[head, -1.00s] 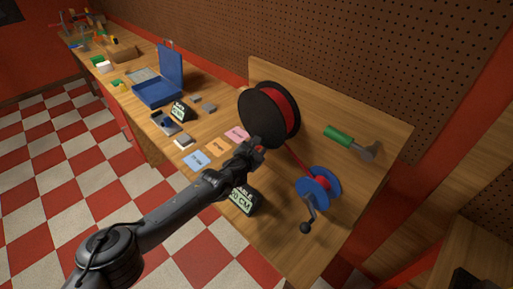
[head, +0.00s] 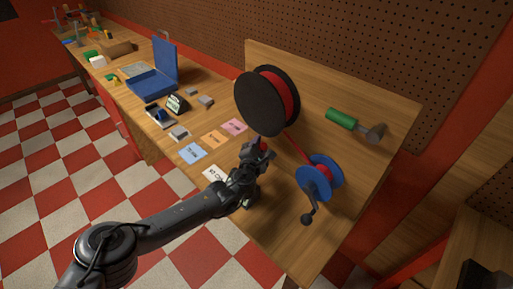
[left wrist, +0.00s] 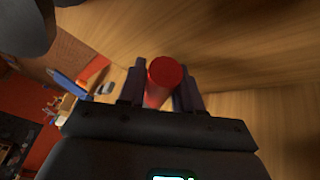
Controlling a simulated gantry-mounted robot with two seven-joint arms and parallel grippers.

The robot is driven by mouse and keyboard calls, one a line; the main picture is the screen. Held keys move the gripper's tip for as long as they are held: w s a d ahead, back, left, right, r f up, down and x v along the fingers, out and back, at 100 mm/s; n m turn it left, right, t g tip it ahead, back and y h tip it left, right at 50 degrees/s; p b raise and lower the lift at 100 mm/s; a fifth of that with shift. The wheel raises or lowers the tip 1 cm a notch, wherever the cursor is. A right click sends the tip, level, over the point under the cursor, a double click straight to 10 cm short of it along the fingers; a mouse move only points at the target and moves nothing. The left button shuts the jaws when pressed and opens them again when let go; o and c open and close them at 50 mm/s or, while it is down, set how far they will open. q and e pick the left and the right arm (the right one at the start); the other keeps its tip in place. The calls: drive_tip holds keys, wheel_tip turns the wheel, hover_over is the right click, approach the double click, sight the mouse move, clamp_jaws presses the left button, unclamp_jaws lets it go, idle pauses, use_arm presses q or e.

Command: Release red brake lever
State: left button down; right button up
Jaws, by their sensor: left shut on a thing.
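The red brake lever shows as a red round-ended rod (left wrist: 165,75) between the fingers in the left wrist view. My left gripper (left wrist: 160,88) is shut on it, with a dark finger on either side. In the head view, my left gripper (head: 254,155) is at the board, below the big black-flanged reel (head: 255,105) and left of the small blue reel (head: 306,178). Only a little red of the lever shows there; its base is hidden by the gripper. My right gripper is not clearly seen.
A red band runs from the large reel to the blue reel, which has a black crank (head: 307,218). A green-handled tool (head: 343,117) is on the board at right. Coloured cards (head: 214,139) and an open blue case (head: 150,85) lie on the bench at left.

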use_arm(q)
drive_tip(key=shift+s+d+f+m, duration=0.1)
drive_tip(key=shift+f+m, duration=0.2)
drive_tip(key=c, duration=0.8)
unclamp_jaws()
drive_tip(key=shift+r, duration=0.1)
drive_tip(key=shift+c, duration=0.2)
drive_tip(key=shift+r, duration=0.1)
